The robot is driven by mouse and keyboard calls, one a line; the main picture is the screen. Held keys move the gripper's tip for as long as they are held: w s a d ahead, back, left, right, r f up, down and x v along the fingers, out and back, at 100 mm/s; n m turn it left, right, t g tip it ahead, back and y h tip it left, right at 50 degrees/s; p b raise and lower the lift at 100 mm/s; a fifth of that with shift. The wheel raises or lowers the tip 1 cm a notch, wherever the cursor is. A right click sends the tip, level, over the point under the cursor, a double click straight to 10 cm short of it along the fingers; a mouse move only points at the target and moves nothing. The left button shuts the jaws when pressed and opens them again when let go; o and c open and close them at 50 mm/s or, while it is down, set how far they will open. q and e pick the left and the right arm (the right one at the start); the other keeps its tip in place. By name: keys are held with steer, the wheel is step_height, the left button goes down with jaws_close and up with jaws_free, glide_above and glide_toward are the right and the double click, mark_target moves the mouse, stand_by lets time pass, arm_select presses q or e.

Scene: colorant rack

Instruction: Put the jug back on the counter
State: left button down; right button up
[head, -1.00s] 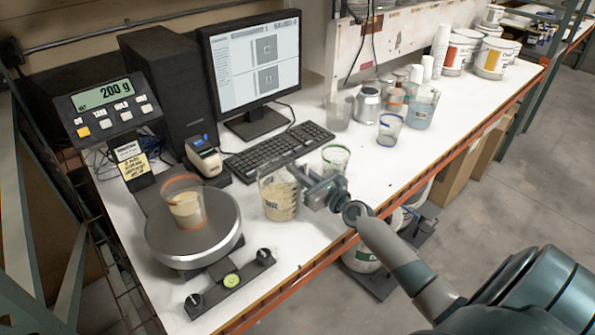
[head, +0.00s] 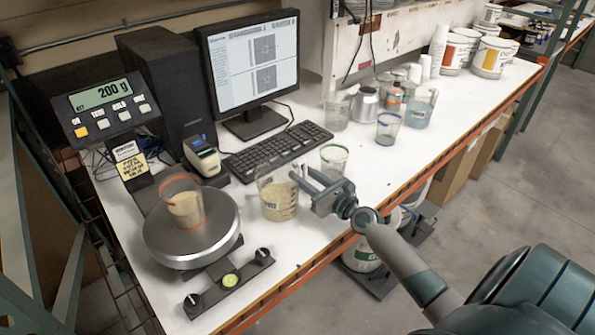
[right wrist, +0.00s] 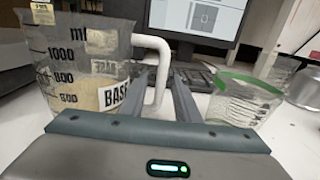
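The clear jug (head: 276,198) with measuring marks and pale contents stands upright on the white counter (head: 370,182), right of the scale. In the right wrist view the jug (right wrist: 75,70) is close on the left, with its white handle (right wrist: 158,44) facing me. My right gripper (head: 302,173) is open and empty just right of the jug. In the right wrist view its fingers (right wrist: 170,76) are apart, with the handle by their tips; whether they touch it I cannot tell. My left gripper is not in view.
A cup with pale contents (head: 184,207) stands on the round scale (head: 190,244), whose display reads 200 g. A green-rimmed cup (head: 334,159) is just behind my right gripper. The keyboard (head: 276,152) lies behind the jug. More cups and cans stand farther back.

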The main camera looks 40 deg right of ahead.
steer(key=s, duration=0.3)
steer(key=s+b, duration=0.1)
steer(key=s, duration=0.1)
steer(key=s+d, duration=0.1)
steer(key=s, duration=0.2)
steer(key=shift+s, duration=0.35)
steer(key=shift+s, duration=0.1)
stand_by(0.4)
